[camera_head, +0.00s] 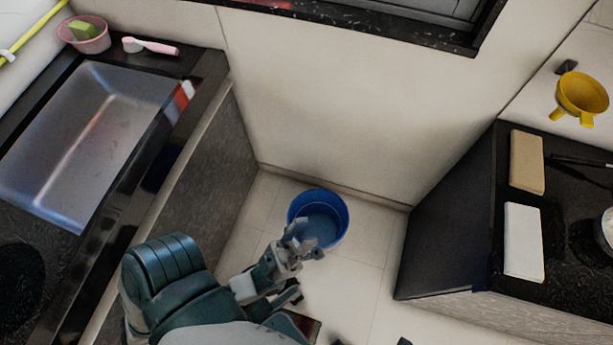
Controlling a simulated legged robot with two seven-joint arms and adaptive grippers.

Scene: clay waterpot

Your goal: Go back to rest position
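My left arm comes in from the lower left, and its gripper (307,241) is held over the near side of a blue bucket (334,205) on the floor. The fingers look spread apart, with nothing visible between them. The gripper hides part of the bucket's near rim; I cannot tell whether they touch. My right gripper is not in view. Only small dark pieces show at the bottom edge, too little to identify.
A sink (85,135) in a dark counter is on the left, with a pink bowl (84,35) and a pink-handled brush (150,46) behind it. A dark counter on the right holds a tan block (526,162) and a white block (523,241).

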